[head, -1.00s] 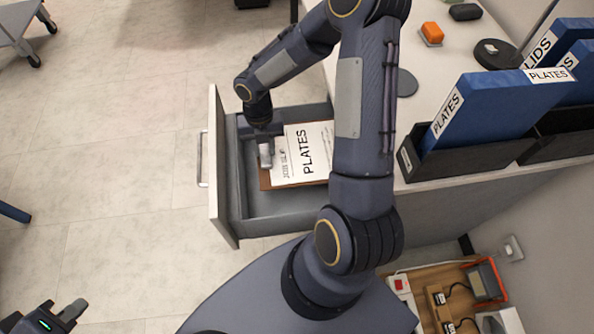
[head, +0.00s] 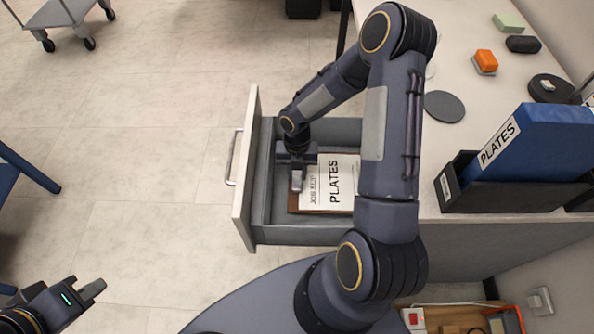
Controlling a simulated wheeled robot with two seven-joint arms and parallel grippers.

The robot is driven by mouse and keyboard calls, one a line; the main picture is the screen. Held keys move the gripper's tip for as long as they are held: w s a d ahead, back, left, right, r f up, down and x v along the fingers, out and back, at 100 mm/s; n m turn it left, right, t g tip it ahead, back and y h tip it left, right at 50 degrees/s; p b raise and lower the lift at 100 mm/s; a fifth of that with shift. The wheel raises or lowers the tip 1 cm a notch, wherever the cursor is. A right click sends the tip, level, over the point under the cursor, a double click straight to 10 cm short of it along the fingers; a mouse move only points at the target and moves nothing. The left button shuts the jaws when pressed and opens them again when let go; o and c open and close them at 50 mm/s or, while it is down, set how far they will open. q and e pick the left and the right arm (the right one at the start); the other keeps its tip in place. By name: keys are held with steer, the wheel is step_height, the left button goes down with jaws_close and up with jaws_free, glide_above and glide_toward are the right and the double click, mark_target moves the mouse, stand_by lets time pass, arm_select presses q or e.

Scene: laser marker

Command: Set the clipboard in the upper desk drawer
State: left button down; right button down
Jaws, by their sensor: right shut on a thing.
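The clipboard (head: 310,201) is brown with white paper printed "PLATES". It lies inside the open upper desk drawer (head: 262,236), partly hidden behind my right arm. My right gripper (head: 298,182) is inside the drawer and shut on the clipboard's left edge. I cannot tell whether the clipboard rests on the drawer floor. My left gripper (head: 92,291) is at the lower left, away from the drawer, and its fingers are too foreshortened to tell open from shut.
The desk top (head: 465,140) holds a blue binder (head: 540,145) in a dark holder, an orange block (head: 486,61), a black round object (head: 548,88) and a grey disc (head: 444,106). A cart (head: 60,14) stands at the upper left.

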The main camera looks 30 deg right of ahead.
steer(key=shift+f, duration=0.55)
steer(key=c, duration=1.1)
jaws_free()
steer(key=shift+r, duration=0.1)
